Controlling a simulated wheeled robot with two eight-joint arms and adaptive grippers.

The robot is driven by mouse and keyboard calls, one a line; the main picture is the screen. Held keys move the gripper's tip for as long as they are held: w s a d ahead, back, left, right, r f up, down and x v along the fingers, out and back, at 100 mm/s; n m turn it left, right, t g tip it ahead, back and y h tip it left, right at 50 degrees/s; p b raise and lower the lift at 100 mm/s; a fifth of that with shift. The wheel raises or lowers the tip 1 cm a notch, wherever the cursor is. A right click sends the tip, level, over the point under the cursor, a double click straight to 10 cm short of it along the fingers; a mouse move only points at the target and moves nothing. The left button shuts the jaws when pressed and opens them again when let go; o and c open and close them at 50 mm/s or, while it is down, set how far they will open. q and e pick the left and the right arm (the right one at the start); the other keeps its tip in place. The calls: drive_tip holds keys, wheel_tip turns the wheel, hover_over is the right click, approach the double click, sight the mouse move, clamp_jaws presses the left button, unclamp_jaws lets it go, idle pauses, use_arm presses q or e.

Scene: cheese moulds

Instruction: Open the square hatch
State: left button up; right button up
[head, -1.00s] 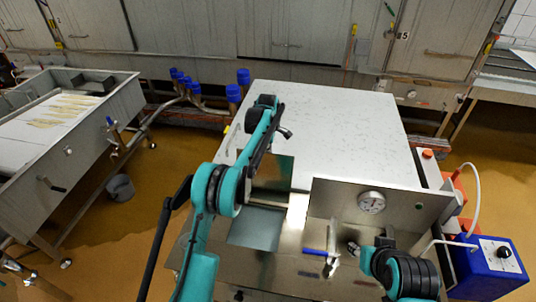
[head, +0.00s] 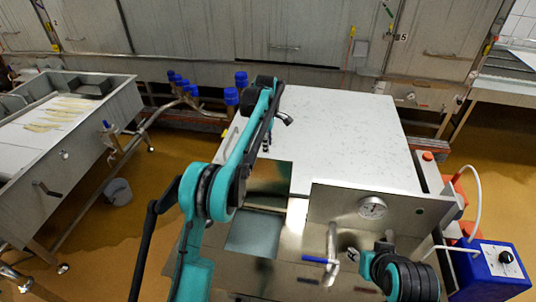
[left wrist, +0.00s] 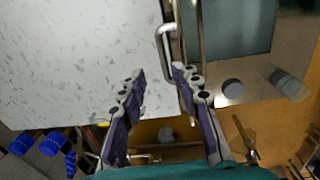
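The square hatch (head: 253,236) appears as a shiny grey-green panel in the steel top, partly behind my left arm in the head view. In the left wrist view a grey-green panel (left wrist: 235,25) shows at the top right, with a bent metal bar handle (left wrist: 166,42) along its left side. My left gripper (head: 286,122) is over the white speckled top in the head view. In the left wrist view its two fingers (left wrist: 160,72) are apart and empty, with the handle just beyond their tips. My right arm is at the lower right; its fingers are not clear.
The white speckled top (head: 340,125) fills the middle. A steel upright panel with a round gauge (head: 372,208) and a blue-handled tap (head: 320,260) stand right of the hatch. A blue box (head: 490,272) is at the far right. A steel vat (head: 110,115) stands left.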

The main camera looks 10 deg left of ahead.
use_arm(q)
drive_tip(key=r, duration=0.3)
drive_tip(key=shift+s+a+r, duration=0.15)
drive_tip(key=shift+a, duration=0.05)
